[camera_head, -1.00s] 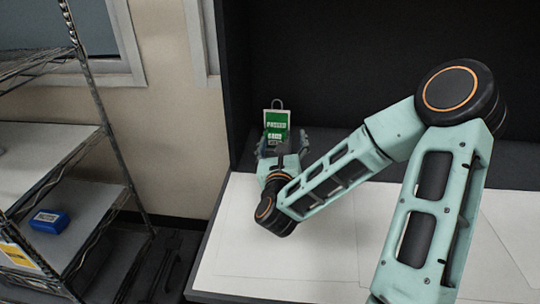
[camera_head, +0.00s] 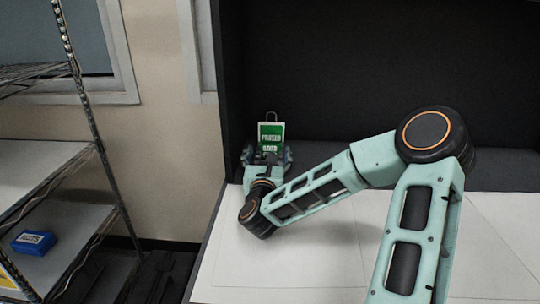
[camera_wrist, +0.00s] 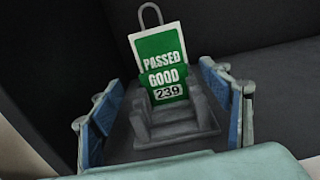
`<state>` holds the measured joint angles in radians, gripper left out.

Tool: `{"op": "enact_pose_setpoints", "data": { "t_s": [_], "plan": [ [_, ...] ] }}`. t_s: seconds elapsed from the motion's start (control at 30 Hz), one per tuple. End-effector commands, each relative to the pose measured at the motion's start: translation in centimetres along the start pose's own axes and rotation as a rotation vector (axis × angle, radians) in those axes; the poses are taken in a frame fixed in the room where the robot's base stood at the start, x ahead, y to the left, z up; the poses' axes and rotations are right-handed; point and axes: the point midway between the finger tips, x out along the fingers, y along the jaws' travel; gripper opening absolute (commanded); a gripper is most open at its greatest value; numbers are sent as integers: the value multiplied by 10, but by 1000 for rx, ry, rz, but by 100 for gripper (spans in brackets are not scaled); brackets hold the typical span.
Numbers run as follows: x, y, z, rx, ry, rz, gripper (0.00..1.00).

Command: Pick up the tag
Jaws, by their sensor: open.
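The tag (camera_head: 271,133) is green with a white border, white lettering and a wire loop on top. In the head view it stands upright at the back left of the white surface, partly hidden by my gripper. In the wrist view the tag (camera_wrist: 161,66) reads "PASSED GOOD 239" and rests in a grey stepped holder (camera_wrist: 172,125). My gripper (camera_head: 267,156) is open. In the wrist view its blue-padded fingers stand on either side of the tag and holder, apart from the tag.
A wire shelf rack (camera_head: 75,165) stands at the left with a blue box (camera_head: 33,242) on one shelf. A dark wall (camera_head: 380,70) rises behind the white work surface (camera_head: 300,262). The front of that surface is clear.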

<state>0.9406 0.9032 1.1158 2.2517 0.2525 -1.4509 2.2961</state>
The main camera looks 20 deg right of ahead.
Motion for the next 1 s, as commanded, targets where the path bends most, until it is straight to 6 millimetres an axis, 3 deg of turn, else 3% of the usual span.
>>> {"op": "enact_pose_setpoints", "data": {
  "t_s": [0.2, 0.5, 0.8, 1.0],
  "plan": [
    [30, -3, -2, 0, -1, -2, 71],
    [35, -2, -1, -1, 0, 0, 71],
    [35, -2, -1, -1, 0, 0, 39],
    [35, -2, -1, -1, 0, 0, 37]
  ]
}}
